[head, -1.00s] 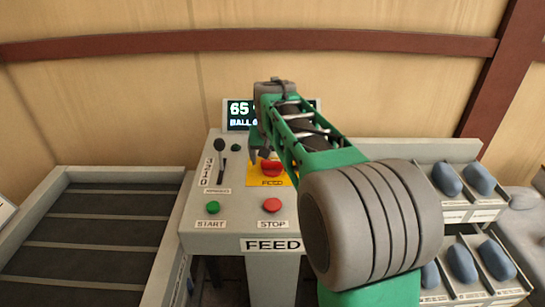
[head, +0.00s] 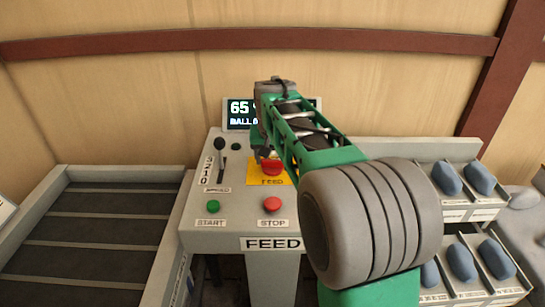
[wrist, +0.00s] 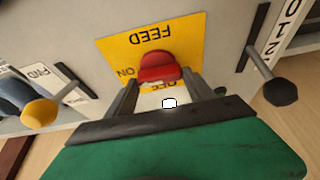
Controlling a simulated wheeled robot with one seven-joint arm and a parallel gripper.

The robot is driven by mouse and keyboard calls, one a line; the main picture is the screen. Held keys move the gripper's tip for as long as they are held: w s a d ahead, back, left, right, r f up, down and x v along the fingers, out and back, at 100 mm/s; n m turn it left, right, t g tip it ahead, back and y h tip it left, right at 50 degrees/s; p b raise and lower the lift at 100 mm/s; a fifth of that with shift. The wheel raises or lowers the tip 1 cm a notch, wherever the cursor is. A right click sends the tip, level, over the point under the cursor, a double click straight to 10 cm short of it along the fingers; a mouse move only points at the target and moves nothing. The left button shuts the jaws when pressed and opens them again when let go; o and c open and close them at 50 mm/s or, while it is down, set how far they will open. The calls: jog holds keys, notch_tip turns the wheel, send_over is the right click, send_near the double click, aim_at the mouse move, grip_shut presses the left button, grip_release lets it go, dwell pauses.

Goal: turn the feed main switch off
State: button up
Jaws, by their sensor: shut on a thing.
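The feed main switch is a red knob (head: 272,168) on a yellow FEED plate (head: 252,177) on the grey console. In the wrist view the red knob (wrist: 158,66) sits on the yellow plate (wrist: 185,50), with ON lettering to its left and partly covered OFF lettering below it. My gripper (wrist: 162,80) has its two dark fingers on either side of the knob, closed on it. In the head view my gripper (head: 263,154) is at the knob, its fingers mostly hidden by my arm. Which mark the knob points to is hard to tell.
A black-knobbed lever (head: 219,144) stands left of the plate. A green START button (head: 213,207) and red STOP button (head: 272,205) are in front. A screen (head: 239,113) stands behind. A yellow-knobbed lever (wrist: 40,113) shows in the wrist view. Blue pillows (head: 481,179) lie in bins at right.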

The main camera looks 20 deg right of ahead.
jog(key=shift+n, duration=0.3)
jog(key=n, duration=0.1)
jog(key=n+y, duration=0.1)
jog(key=n, duration=0.1)
jog(key=shift+d+y, duration=0.2)
jog(key=shift+y, duration=0.1)
jog(key=n+y+p, duration=0.1)
jog(key=n, duration=0.4)
jog(key=shift+d+r+y+p, duration=0.1)
jog(key=shift+r+y+p, duration=0.05)
jog(key=shift+y+p, duration=0.25)
jog(key=n+y+p, duration=0.1)
jog(key=n+p, duration=0.3)
jog(key=n, duration=0.1)
jog(key=shift+g+y, duration=0.4)
jog(key=shift+w+d+n+g+y+p, duration=0.1)
jog(key=shift+n+g+y+p, duration=0.2)
jog(key=shift+n+p, duration=0.7)
jog(key=shift+w+n+g+y+p, duration=0.1)
jog(key=shift+n+g+p, duration=0.45)
jog(key=shift+n, duration=0.65)
jog(key=o, duration=1.4)
